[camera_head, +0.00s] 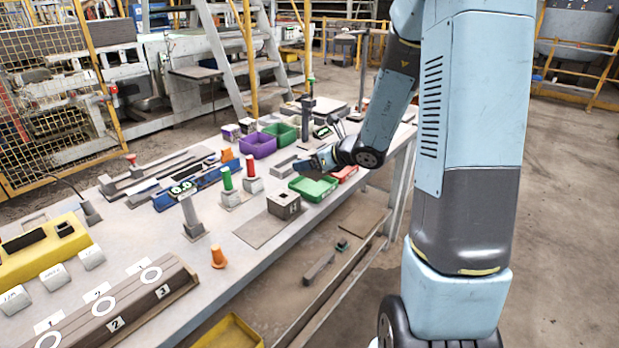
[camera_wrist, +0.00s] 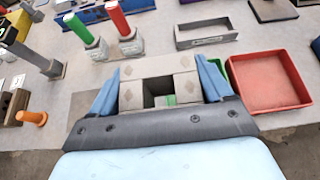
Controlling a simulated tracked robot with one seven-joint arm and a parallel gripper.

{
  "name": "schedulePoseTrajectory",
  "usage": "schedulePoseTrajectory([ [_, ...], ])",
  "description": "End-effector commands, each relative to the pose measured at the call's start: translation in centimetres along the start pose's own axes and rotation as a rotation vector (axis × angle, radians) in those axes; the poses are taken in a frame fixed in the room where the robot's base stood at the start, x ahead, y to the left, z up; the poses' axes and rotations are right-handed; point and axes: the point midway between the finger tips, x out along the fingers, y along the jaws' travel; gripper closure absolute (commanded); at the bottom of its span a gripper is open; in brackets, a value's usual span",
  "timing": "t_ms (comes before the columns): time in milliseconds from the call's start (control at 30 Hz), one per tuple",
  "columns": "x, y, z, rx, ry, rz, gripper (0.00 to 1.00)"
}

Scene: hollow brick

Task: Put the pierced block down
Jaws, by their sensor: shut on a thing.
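The pierced block (camera_wrist: 182,64) is grey, with a square hole through its middle and diamond marks on its face. My gripper (camera_wrist: 157,76) is shut on it, one blue finger on each side. Green shows through the hole. In the head view, my gripper (camera_head: 319,160) hangs above the table beside a green tray (camera_head: 314,188); the held block is too small there to make out clearly. The green tray (camera_wrist: 222,66) is mostly hidden behind the block in the wrist view, so I cannot tell the gap between them.
A red tray (camera_wrist: 268,82) stands right of the green one. A grey open box (camera_wrist: 206,33) lies beyond. Red and green cylinders on stands (camera_head: 250,175) (camera_head: 227,185) and a holed block (camera_head: 284,205) stand to the left. A purple bin (camera_head: 258,145) is farther back.

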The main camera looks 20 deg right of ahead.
Motion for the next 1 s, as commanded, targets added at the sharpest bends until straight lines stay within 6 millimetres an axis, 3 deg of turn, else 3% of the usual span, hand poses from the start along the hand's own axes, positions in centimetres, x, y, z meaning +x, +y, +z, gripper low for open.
schedulePoseTrajectory([
  [133,2.2,-2.0,-0.3,0.002,0.000,0.000,0.63],
  [500,6.2,-4.6,-3.0,0.002,0.000,-0.001,0.63],
  [833,7.5,-5.5,-3.8,0.002,-0.001,-0.002,0.63],
  [1000,8.6,-5.5,-5.7,0.004,0.002,-0.001,0.63],
])
